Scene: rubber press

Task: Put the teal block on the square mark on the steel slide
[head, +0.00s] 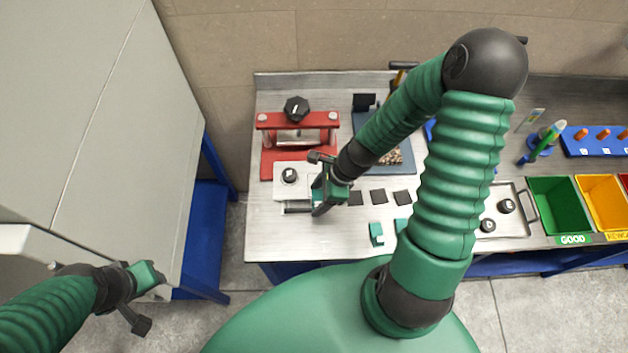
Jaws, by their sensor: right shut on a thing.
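My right gripper (322,200) is over the left part of the steel table, just right of a white block with a black knob (290,175). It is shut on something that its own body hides. A grey steel piece (297,208), perhaps the slide, shows at the near side of the white block, beside the gripper. I cannot make out a square mark on it. A teal block (376,233) lies near the table's front edge, and another teal piece (401,225) is partly behind my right arm. My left gripper (145,285) hangs at lower left, away from the table; its jaw opening is unclear.
A red press (298,122) with a black knob stands behind the white block. Several dark squares (379,197) lie right of the gripper. A metal tray (515,222), green bin (555,205) and yellow bin (600,200) stand at right. A grey cabinet (110,100) fills the left.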

